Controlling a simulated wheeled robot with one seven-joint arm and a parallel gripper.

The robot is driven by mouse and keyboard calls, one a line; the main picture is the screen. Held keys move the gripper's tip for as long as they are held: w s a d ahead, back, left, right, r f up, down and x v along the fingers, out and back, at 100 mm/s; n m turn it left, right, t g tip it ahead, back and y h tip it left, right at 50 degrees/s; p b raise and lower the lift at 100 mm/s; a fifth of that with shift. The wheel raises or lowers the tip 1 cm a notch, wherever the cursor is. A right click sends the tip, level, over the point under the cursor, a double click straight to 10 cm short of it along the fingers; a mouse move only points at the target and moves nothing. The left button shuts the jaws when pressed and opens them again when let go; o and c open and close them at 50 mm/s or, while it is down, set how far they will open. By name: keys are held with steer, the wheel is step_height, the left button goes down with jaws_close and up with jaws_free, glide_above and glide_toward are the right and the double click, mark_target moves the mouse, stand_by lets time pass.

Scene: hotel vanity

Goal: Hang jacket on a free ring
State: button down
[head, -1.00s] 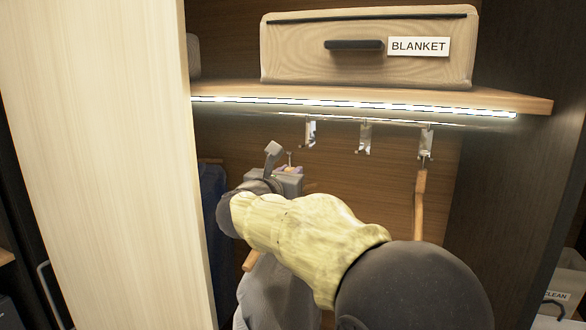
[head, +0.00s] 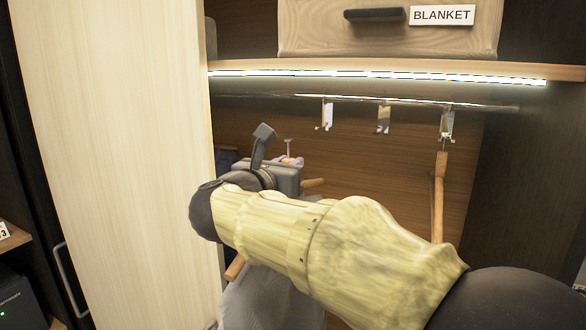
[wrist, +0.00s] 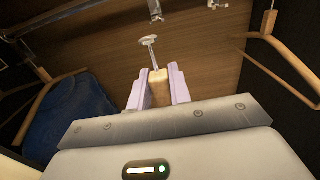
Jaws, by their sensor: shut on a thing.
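My gripper (head: 288,160) is shut on the wooden neck of a hanger (wrist: 160,92), with its pale fingers on either side. The hanger's thin metal stem and round top (wrist: 148,42) stand upright above the fingers. The grey jacket (head: 268,303) hangs below, largely hidden behind my arm. Three metal ring holders hang from the rail: the left (head: 327,114) and middle (head: 384,119) look empty, and the right (head: 447,124) carries a bare wooden hanger (head: 439,195). The held hanger's top is below and left of the left holder, apart from it.
A blue garment (wrist: 72,118) hangs on another hanger at the left in the wrist view. A pale panel (head: 110,150) stands close left of my gripper. A lit shelf (head: 400,72) with a blanket drawer (head: 390,38) lies above the rail (head: 420,101).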

steer(key=shift+b+v, duration=3.1)
steer(key=shift+v, duration=3.3)
steer(key=shift+s+a+r, duration=0.1)
steer(key=shift+s+a, duration=0.1)
steer(key=shift+s, duration=0.45)
